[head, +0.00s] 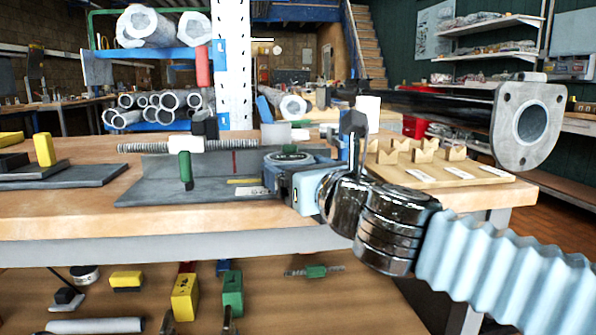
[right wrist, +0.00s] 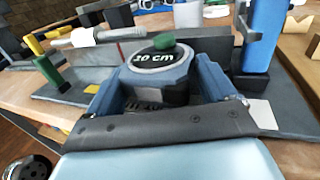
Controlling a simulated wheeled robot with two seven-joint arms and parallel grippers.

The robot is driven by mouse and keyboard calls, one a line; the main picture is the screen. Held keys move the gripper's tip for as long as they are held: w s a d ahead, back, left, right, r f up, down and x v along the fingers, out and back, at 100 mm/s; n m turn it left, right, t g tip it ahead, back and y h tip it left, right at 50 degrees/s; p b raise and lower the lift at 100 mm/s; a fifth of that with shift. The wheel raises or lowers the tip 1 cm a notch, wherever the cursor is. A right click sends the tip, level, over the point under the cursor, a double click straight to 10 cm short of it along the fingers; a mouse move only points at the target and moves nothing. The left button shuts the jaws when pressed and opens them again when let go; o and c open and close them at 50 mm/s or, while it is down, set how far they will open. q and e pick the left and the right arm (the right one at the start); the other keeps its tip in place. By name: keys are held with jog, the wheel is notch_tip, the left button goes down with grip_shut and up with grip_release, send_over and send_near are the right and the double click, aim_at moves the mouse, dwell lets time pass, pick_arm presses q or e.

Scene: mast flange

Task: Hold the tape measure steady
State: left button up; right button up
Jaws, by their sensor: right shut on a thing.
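The tape measure (head: 290,156) is a round blue-grey case with a dark top, at the middle of the workbench. In the right wrist view the tape measure (right wrist: 150,72) shows a "20 cm" label and a green piece on top. My right gripper (head: 288,180) reaches in from the right and is shut on the case. In the right wrist view its blue fingers (right wrist: 160,88) stand on both sides of the case. Whether the case touches the grey metal piece (head: 150,190) behind it is unclear. My left gripper is not in view.
A dark mast with a grey flange (head: 510,122) juts above the bench at right. A threaded rod (head: 225,145) lies across the grey piece. A wooden board with V-blocks (head: 450,182) is at right. Several clamps and tools lie on the lower shelf (head: 330,310).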

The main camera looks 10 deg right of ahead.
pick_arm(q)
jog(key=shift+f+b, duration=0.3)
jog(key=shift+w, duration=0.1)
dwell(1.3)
